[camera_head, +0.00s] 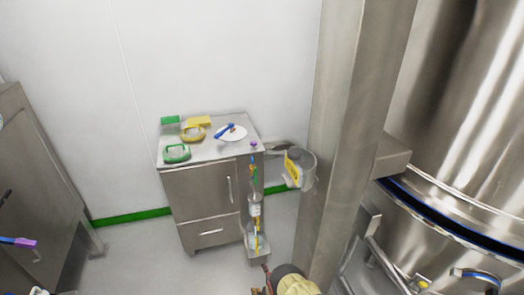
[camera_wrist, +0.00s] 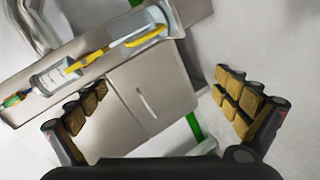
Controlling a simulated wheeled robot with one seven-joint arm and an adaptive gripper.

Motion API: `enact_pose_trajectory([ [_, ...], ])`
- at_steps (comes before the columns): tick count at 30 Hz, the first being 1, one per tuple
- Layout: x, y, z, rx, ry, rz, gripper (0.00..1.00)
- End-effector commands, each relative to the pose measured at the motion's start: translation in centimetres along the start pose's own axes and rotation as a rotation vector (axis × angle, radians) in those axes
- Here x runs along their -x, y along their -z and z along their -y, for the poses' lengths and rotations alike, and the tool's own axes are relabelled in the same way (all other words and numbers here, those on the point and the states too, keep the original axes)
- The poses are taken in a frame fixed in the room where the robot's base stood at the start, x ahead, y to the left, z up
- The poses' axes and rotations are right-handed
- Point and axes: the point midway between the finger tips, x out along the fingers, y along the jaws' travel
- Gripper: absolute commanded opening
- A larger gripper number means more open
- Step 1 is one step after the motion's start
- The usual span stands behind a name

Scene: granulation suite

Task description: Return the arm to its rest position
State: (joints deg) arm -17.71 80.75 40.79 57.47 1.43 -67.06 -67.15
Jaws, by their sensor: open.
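My gripper (camera_wrist: 165,125) shows in the wrist view with its two padded fingers spread wide apart and nothing between them. Beyond the fingers are the doors of a steel cabinet (camera_wrist: 150,97), which appear tilted in this view. In the head view a part of my arm (camera_head: 292,281) shows at the bottom edge, right of centre; the fingertips cannot be made out there. The arm end is in front of and below the steel cabinet (camera_head: 200,193), apart from it.
On the cabinet top lie green and yellow brushes (camera_head: 177,153) and a white plate (camera_head: 232,132) with a blue-handled tool. A side rack (camera_head: 257,246) holds bottles. A steel column (camera_head: 345,130) and a large vessel (camera_head: 470,120) stand right. Floor is clear left of the cabinet.

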Motion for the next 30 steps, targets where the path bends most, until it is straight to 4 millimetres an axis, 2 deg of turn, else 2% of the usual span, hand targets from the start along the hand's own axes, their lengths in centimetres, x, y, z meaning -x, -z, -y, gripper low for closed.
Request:
enact_pose_trajectory([
  [3,1.5,-1.8,4.1,-0.082,0.138,0.064,1.0],
  [6,3.3,-3.0,7.1,-0.183,0.285,0.151,1.0],
  [9,5.2,-3.5,7.9,-0.297,0.424,0.26,1.0],
  [11,6.5,-3.4,7.2,-0.368,0.496,0.333,1.0],
  [14,9.0,-2.8,4.7,-0.476,0.594,0.455,1.0],
  [17,11.6,-2.0,1.3,-0.567,0.659,0.564,1.0],
  [23,17.1,0.2,-6.8,-0.712,0.731,0.746,1.0],
  [30,25.0,3.0,-16.9,-0.85,0.762,0.921,1.0],
])
